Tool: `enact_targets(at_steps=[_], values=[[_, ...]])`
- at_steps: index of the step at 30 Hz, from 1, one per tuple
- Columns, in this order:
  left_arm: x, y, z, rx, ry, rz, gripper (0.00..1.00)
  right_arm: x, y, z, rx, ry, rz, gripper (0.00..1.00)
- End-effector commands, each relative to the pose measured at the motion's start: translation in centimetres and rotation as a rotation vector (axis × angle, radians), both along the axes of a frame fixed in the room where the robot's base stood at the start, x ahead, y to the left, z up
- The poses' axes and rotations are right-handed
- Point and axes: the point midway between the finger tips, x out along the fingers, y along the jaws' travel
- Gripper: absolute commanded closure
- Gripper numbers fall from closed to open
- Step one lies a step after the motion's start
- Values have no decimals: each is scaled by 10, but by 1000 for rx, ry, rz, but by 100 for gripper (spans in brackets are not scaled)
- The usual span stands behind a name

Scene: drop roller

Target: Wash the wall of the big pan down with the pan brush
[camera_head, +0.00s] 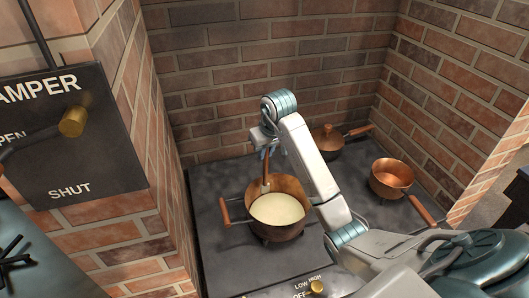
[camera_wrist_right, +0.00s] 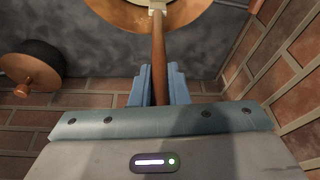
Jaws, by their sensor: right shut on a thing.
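The big copper pan (camera_head: 290,232) stands on the dark stove top in the head view, with a pale creamy content (camera_head: 277,208) inside. Its copper rim also shows at the top of the wrist view (camera_wrist_right: 115,14). My right gripper (camera_head: 267,148) is above the pan's far left side, shut on the brown handle of the pan brush (camera_wrist_right: 158,52). The brush (camera_head: 265,184) points down into the pan near the inside of its far left wall. Its bristles are hidden, and I cannot tell whether they touch the wall. My left gripper is not in view.
A lidded copper pan (camera_head: 327,140) stands behind my right arm, and a smaller copper pan (camera_head: 391,176) stands to the right. Brick walls enclose the stove at the back and sides. A damper plate (camera_head: 75,140) hangs on the left. A knob (camera_head: 316,287) sits at the front.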

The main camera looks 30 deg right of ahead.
Motion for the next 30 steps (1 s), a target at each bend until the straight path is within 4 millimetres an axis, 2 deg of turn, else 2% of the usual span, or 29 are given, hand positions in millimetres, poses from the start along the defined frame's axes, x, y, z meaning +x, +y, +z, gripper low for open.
enact_targets(at_steps=[30], values=[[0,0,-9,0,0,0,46,0,-27,0,0,0,0,100]])
